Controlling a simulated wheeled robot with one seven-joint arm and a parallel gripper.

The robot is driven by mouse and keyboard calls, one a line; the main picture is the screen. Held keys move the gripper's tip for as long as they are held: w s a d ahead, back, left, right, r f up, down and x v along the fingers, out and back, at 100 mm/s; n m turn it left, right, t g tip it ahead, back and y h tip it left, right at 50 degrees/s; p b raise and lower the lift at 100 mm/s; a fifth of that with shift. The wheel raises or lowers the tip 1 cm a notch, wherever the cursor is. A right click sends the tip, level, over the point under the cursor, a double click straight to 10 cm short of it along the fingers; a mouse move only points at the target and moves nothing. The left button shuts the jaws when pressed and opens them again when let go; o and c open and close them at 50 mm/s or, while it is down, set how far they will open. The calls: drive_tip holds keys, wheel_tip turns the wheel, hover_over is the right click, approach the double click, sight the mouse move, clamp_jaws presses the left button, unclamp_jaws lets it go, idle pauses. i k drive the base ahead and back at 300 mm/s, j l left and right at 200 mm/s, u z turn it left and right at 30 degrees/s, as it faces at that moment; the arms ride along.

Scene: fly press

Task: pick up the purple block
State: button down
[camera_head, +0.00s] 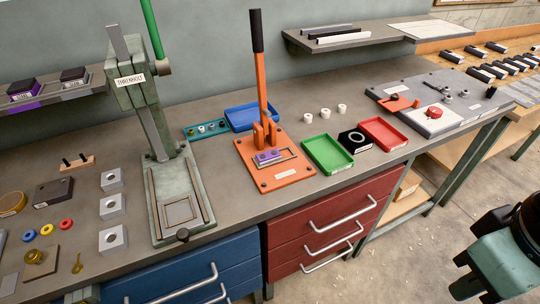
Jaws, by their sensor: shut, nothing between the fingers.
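A purple block (268,156) sits in the recess on the base plate of the orange lever press (287,181), below the lever, near the middle of the bench. A second purple piece (24,88) is partly visible under a dark block on the left wall shelf. Part of my arm (502,264) shows at the lower right, beyond the bench front and far from both purple pieces.
A green fly press (163,180) stands left of the orange press. Blue (251,117), green (327,154) and red (384,134) trays sit around it. Drawer handles (334,242) stick out from the bench front. The floor right of the drawers is open.

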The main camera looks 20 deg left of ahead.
sight(263, 158)
drive_tip(key=i+l, duration=0.25)
drive_tip(key=i, duration=0.25)
drive_tip(key=i+l+u, duration=0.85)
drive_tip(key=u, duration=0.9)
drive_tip(key=j, duration=0.1)
